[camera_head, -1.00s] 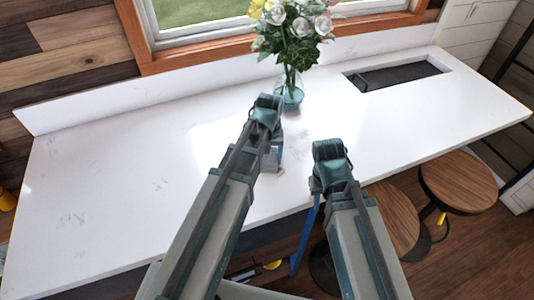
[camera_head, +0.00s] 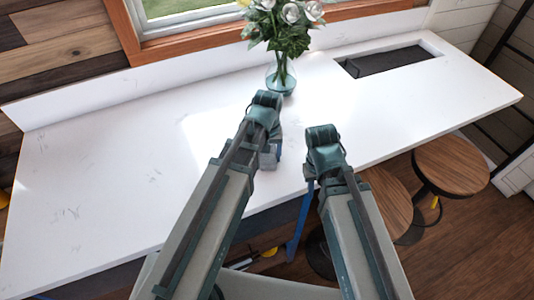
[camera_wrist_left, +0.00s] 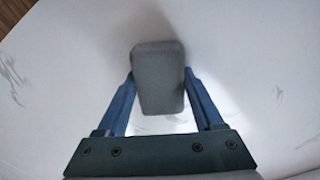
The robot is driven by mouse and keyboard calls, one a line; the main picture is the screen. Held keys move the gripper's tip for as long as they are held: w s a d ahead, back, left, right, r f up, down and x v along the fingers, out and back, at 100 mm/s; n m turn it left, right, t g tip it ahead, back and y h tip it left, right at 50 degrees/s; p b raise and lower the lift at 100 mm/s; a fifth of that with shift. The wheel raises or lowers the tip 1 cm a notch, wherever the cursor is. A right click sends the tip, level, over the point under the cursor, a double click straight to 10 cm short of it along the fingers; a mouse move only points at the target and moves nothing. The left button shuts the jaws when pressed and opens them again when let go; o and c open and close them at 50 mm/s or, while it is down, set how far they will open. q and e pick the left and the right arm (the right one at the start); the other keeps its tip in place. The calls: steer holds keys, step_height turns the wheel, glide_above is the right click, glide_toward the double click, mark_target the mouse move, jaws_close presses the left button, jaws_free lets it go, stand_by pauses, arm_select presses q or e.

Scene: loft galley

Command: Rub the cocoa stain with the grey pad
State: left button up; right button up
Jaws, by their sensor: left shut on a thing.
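My left gripper (camera_head: 274,160) is low over the white counter, with its blue fingers shut on the grey pad (camera_wrist_left: 158,78). In the left wrist view the pad sits between the two fingers, over the counter surface. A bit of the pad also shows below the left wrist in the head view (camera_head: 267,161). I cannot tell whether the pad touches the counter. I cannot make out the cocoa stain clearly; a small faint mark (camera_wrist_left: 279,92) lies right of the pad in the left wrist view. My right gripper (camera_head: 297,235) hangs past the counter's front edge; its opening is hidden.
The white counter (camera_head: 100,180) has grey veins and is clear on the left. A glass vase of flowers (camera_head: 281,76) stands behind my left gripper. A dark sink (camera_head: 388,57) is at the back right. Wooden stools (camera_head: 452,165) stand in front of the counter.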

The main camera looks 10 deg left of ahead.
mark_target(272, 162)
arm_select(q)
steer(key=shift+s+d+f, duration=0.1)
steer(key=shift+s+d, duration=0.35)
steer(key=shift+s, duration=0.25)
steer(key=shift+s+d+f, duration=0.1)
steer(key=shift+s+d, duration=0.3)
steer(key=shift+s, duration=0.25)
steer(key=shift+r, duration=0.1)
steer(key=shift+r, duration=0.1)
steer(key=shift+w, duration=0.1)
steer(key=shift+w+a, duration=0.45)
steer(key=shift+w, duration=0.2)
steer(key=shift+w+a, duration=0.45)
steer(key=shift+w, duration=0.2)
steer(key=shift+w+a, duration=0.5)
steer(key=shift+w, duration=0.3)
steer(key=shift+w+a, duration=0.5)
steer(key=shift+w, duration=0.25)
steer(key=shift+w+a, duration=0.1)
